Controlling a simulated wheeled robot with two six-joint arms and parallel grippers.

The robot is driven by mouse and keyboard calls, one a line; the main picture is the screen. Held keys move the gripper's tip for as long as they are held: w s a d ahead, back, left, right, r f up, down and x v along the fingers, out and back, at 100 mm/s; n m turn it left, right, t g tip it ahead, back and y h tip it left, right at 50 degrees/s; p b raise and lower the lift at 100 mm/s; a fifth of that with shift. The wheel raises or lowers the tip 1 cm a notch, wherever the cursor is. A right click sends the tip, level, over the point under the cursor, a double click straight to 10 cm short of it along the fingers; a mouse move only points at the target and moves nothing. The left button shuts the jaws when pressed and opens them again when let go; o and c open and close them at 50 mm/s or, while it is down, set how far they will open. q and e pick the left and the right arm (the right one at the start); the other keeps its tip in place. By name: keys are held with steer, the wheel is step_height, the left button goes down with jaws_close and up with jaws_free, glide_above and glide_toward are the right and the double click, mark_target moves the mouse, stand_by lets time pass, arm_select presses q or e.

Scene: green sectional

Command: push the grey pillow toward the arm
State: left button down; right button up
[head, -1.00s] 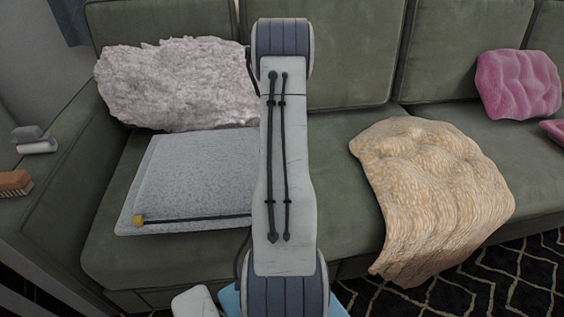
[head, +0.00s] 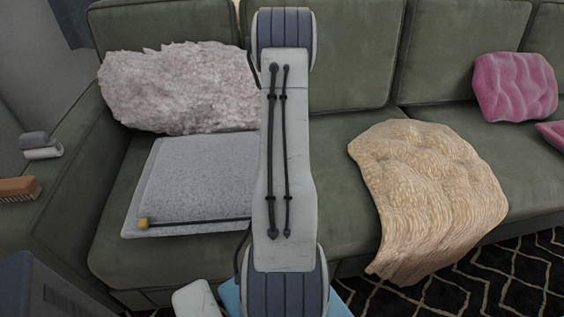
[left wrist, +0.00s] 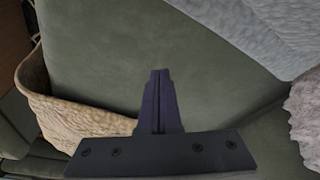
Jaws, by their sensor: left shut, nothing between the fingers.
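The flat grey pillow (head: 195,180) lies on the left seat of the green sofa in the head view, its right side hidden behind my arm. Part of the grey pillow shows at the upper right of the left wrist view (left wrist: 275,35). The sofa arm (head: 75,195) is to the pillow's left. My left gripper (left wrist: 160,75) is shut and empty over green sofa fabric, apart from the pillow in the picture. The gripper itself cannot be made out in the head view. My right gripper is not in view.
A fluffy whitish pillow (head: 180,88) leans behind the grey one. A thin dark rod with a yellow end (head: 144,224) crosses the grey pillow's front. A beige blanket (head: 430,190) drapes over the seat to the right. A brush (head: 18,189) lies on the sofa arm.

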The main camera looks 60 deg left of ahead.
arm_select(q)
step_height(320, 180, up, 9)
steer(key=p, duration=0.6)
stand_by(0.3)
steer(key=shift+d, duration=0.1)
